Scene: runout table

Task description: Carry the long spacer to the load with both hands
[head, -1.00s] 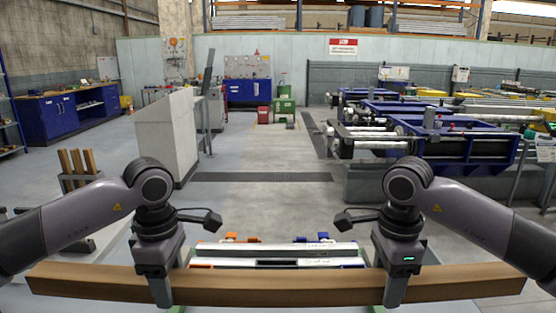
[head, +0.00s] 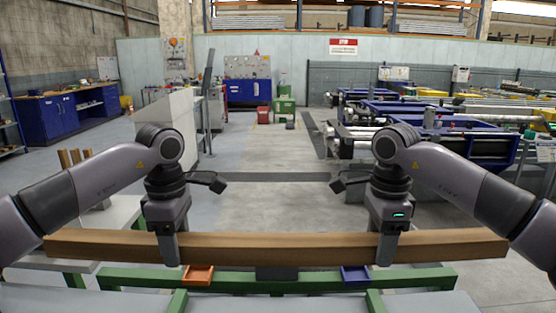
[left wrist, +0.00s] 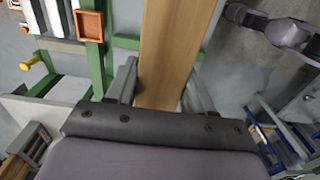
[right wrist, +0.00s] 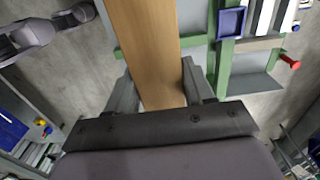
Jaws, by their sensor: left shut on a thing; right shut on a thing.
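The long spacer (head: 275,247) is a brown wooden beam, held level across the head view. My left gripper (head: 170,248) is shut on it left of its middle. My right gripper (head: 388,248) is shut on it right of its middle. The beam also runs up between the fingers in the left wrist view (left wrist: 167,50) and the right wrist view (right wrist: 146,45). Pale and silver bars, possibly part of the load, show at the edge of the left wrist view (left wrist: 58,18) and the right wrist view (right wrist: 266,18).
A green frame (head: 240,285) lies below the beam in the head view, with an orange tray (head: 198,277) and a blue tray (head: 356,276). Blue machinery (head: 470,146) stands on the right. The floor ahead (head: 280,205) is clear in the middle.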

